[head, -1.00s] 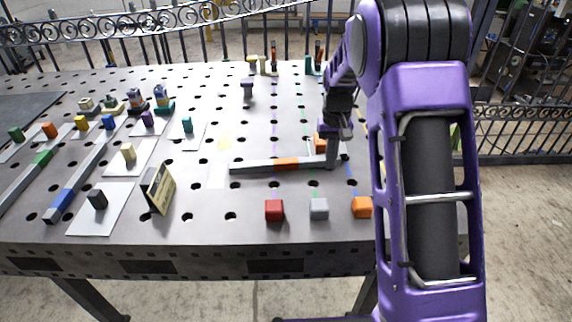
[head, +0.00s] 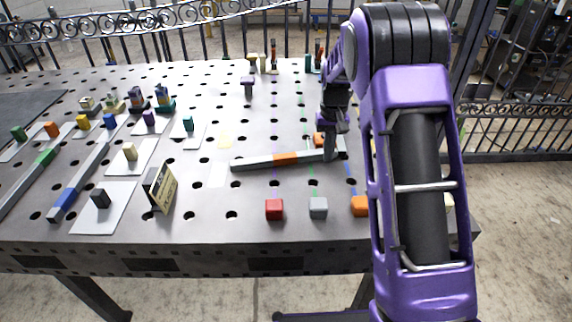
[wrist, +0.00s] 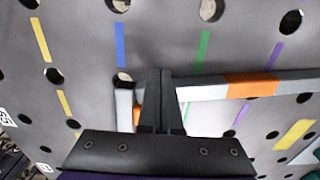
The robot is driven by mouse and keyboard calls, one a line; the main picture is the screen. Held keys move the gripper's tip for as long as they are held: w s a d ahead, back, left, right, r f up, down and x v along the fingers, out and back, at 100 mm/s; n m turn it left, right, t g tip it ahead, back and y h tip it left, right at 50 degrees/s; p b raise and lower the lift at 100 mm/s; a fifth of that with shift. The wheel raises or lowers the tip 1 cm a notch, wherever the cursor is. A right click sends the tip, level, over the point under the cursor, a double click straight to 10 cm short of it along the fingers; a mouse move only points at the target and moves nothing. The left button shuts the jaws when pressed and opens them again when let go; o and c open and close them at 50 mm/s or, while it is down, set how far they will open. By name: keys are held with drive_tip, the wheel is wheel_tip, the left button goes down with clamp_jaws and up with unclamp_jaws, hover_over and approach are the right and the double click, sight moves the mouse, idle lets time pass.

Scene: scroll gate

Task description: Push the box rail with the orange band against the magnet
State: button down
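The box rail (head: 257,163) is a long grey bar with an orange band (head: 286,159) near its middle. It lies on the perforated table, roughly left to right; its right end is partly hidden by my gripper. The wrist view also shows the rail (wrist: 202,89) and the orange band (wrist: 252,85). An orange piece (head: 318,138) sits just behind that end, partly hidden. I cannot tell whether it is the magnet.
Red (head: 274,209), grey (head: 318,207) and orange (head: 360,206) blocks stand near the front edge. A tilted sign (head: 163,188) stands left of the rail. Blue-banded (head: 75,185) and green-banded (head: 40,163) rails lie farther left. The table between sign and rail is mostly clear.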

drive_tip(key=shift+s+b, duration=0.4)
drive_tip(key=shift+s, duration=0.8)
wheel_tip(320, 180, up, 8)
drive_tip(key=p, duration=0.6)
